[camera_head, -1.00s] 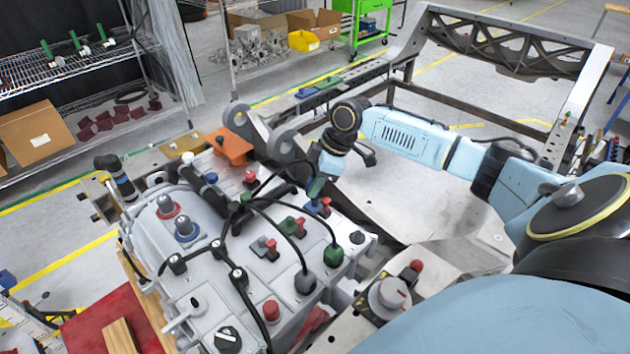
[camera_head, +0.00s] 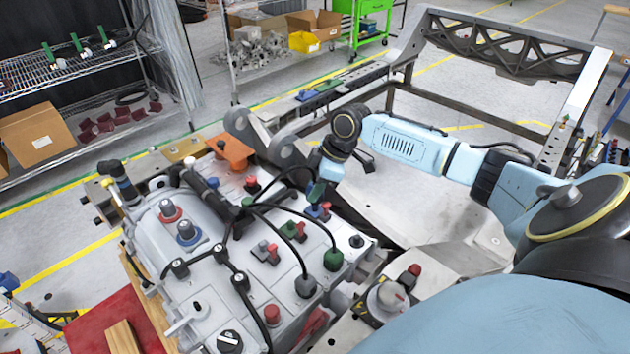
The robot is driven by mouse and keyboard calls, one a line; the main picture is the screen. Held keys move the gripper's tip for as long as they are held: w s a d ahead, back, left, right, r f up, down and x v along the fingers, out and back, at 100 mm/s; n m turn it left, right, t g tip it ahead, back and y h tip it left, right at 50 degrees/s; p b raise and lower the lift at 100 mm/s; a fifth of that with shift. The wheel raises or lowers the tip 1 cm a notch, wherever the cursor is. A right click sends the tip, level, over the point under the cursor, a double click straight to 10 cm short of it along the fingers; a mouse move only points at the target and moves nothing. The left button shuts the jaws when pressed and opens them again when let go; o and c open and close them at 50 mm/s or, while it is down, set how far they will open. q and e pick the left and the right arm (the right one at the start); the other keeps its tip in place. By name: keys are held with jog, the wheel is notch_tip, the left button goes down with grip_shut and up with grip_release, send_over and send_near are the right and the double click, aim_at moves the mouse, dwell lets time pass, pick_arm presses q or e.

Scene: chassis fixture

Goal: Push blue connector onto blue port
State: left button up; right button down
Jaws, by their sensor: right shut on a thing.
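The blue connector (camera_head: 316,192) shows as a small dark blue-green piece at the end of a black cable. My right gripper (camera_head: 323,180) comes down from the upper right and is shut on it. The blue port (camera_head: 312,212), blue with a red part beside it, sits on the white unit (camera_head: 205,305), right below the connector. The two overlap in this view, so I cannot tell whether they touch. The fingertips are small and partly hidden by the wrist. My left gripper is not in view.
A green port (camera_head: 292,230) and a grey port (camera_head: 265,251) lie nearby. A green plug (camera_head: 333,259) and a dark plug (camera_head: 306,286) stand to the front, with black cables arching between. An orange bracket (camera_head: 230,150) stands behind. The metal chassis frame (camera_head: 480,110) is beyond.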

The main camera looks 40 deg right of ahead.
aim_at(315, 204)
jog(key=shift+p, duration=0.45)
dwell(0.3)
jog(key=shift+f, duration=0.15)
jog(key=shift+f+b, duration=0.55)
jog(key=shift+f, duration=0.55)
jog(key=shift+f, duration=0.55)
jog(key=c, duration=1)
grip_release()
jog(key=shift+o, duration=0.3)
notch_tip(315, 204, up, 6)
jog(key=p, duration=0.5)
jog(key=shift+r+p, duration=0.15)
jog(key=shift+p, duration=0.2)
